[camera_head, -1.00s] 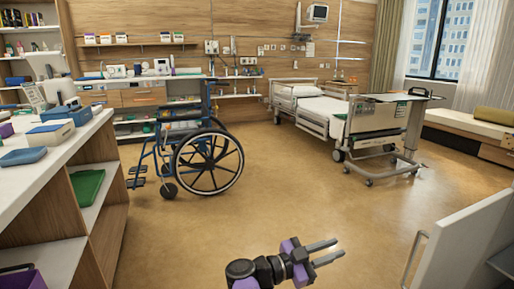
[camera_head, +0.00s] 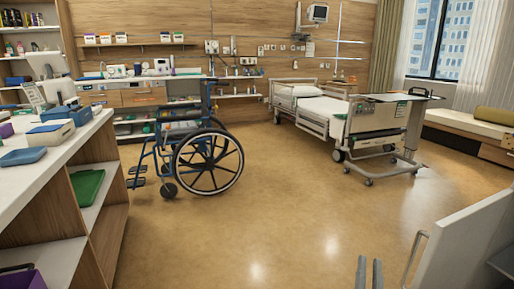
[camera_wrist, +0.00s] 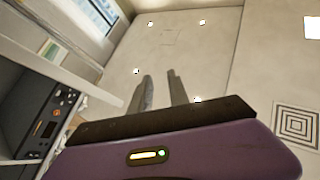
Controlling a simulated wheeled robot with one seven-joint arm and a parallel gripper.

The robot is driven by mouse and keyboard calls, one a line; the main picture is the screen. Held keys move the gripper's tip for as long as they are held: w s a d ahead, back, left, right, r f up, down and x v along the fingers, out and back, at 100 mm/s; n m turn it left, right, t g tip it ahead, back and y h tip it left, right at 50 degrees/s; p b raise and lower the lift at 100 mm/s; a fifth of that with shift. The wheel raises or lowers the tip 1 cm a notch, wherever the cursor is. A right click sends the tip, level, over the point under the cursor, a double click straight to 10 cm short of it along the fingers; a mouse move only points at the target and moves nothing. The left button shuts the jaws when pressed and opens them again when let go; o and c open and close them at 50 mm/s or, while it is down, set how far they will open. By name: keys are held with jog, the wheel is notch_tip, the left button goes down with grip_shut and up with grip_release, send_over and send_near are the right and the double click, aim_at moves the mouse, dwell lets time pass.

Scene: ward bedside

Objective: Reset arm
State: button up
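My gripper (camera_head: 369,272) shows at the bottom right of the head view as two grey fingers pointing up, with a gap between them. In the wrist view my gripper (camera_wrist: 160,92) has its two fingers apart and nothing between them. Its purple body fills the bottom of that view, and the ceiling lies behind the fingers. The rest of my arm is out of the head view.
A white cabinet or door with a handle (camera_head: 414,262) stands close to the right of my gripper. A counter with shelves (camera_head: 60,170) is at the left. A wheelchair (camera_head: 208,162) and a hospital bed (camera_head: 322,108) stand farther back. The middle floor (camera_head: 270,215) is clear.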

jog(key=s+a+f+n+g+y, duration=0.2)
jog(key=s+g+y, duration=0.1)
jog(key=s, duration=1.1)
jog(key=s+a+f+n+g+y, duration=0.2)
jog(key=s+g, duration=0.1)
jog(key=s, duration=1.2)
jog(key=s+a+f+n+g+y, duration=0.2)
jog(key=s+g+y, duration=0.1)
jog(key=s, duration=1.1)
notch_tip(320, 180, up, 30)
jog(key=p, duration=3)
jog(key=shift+d, duration=0.25)
jog(key=shift+w, duration=0.2)
